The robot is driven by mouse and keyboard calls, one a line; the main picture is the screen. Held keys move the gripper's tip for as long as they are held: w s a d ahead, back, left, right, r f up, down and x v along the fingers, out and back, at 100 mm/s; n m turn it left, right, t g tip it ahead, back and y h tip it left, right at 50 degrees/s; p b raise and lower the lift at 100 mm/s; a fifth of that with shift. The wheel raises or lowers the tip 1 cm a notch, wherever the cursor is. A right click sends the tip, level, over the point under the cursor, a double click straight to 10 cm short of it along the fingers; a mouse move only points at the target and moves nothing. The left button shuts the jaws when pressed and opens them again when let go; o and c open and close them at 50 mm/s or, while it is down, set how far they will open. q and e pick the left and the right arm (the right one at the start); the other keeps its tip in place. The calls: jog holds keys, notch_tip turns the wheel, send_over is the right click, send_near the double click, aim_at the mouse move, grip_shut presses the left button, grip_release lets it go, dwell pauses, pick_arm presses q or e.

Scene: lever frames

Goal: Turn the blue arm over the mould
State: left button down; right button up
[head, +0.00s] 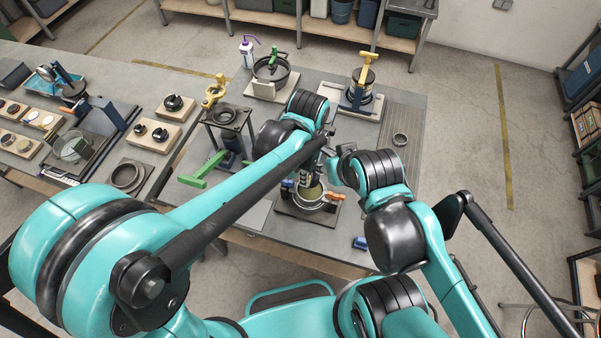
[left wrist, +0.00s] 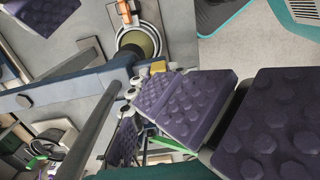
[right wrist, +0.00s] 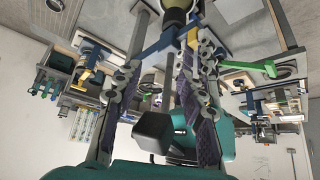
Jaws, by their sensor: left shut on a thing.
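The mould (head: 311,194) is a pale round ring with an olive centre and orange parts, on a stand at the table's front; it also shows in the left wrist view (left wrist: 139,43). The blue arm (left wrist: 62,91) crosses the left wrist view and ends near the picture's lower side of the mould. It also shows in the right wrist view (right wrist: 150,50), but is mostly hidden in the head view. My left gripper (head: 322,152) is shut on the blue arm, though its grip is partly hidden.
A green lever (head: 203,170) sticks out left of the mould. A yellow-handled fixture (head: 365,75) and a black round pan (head: 271,70) stand at the back. A small blue item (head: 361,242) lies at the front edge. The table's right side is mostly clear.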

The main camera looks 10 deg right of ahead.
pick_arm(q)
jog(key=shift+s+d, duration=0.1)
jog(key=shift+d, duration=0.05)
pick_arm(e)
jog(key=shift+s+d+f, duration=0.15)
jog(key=shift+s+f, duration=0.05)
